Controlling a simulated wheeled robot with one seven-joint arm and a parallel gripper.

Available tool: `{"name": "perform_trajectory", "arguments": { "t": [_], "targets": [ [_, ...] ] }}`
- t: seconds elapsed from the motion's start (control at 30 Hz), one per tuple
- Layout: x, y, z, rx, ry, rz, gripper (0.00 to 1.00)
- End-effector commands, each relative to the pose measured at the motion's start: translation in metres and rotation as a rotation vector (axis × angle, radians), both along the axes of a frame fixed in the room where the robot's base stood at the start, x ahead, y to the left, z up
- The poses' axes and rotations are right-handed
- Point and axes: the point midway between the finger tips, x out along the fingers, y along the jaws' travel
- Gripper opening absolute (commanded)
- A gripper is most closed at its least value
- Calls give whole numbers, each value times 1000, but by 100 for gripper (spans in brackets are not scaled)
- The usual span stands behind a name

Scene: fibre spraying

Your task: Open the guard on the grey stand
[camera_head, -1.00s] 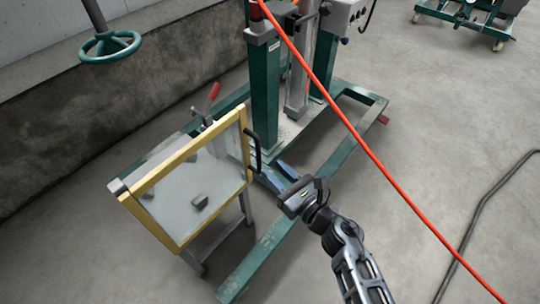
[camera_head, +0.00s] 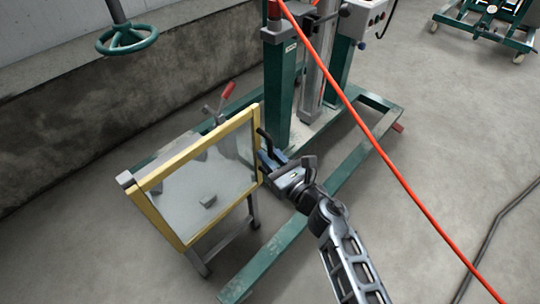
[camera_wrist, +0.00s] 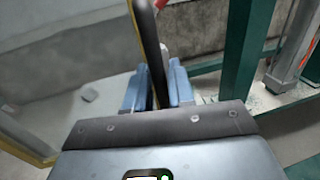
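The guard (camera_head: 205,190) is a clear panel in a yellow frame on a grey stand (camera_head: 226,240). It looks closed in the head view. Its black handle (camera_head: 264,142) is on the right edge of the frame. My gripper (camera_head: 270,160) is at this handle. In the wrist view, the black handle bar (camera_wrist: 154,58) runs down between the two blue fingers of my gripper (camera_wrist: 158,88). The fingers stand apart on either side of the bar, and I cannot make out firm contact. The yellow frame edge also shows beside the bar.
A green machine frame (camera_head: 280,90) stands just behind, with floor beams. A red-handled clamp (camera_head: 227,90) is behind the guard. An orange cable (camera_head: 390,165) crosses above my arm at right. A green handwheel (camera_head: 127,39) is at upper left. Floor left of the guard is clear.

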Motion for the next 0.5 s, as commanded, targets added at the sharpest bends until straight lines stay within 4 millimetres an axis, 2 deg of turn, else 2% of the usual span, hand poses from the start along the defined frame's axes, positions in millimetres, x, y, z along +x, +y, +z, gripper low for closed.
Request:
{"name": "perform_trajectory", "arguments": {
  "t": [0.03,0.23,0.5],
  "targets": [
    [0,0,0,0,0,0,18],
    [0,0,0,0,0,0,0],
    [0,0,0,0,0,0,0]
  ]
}}
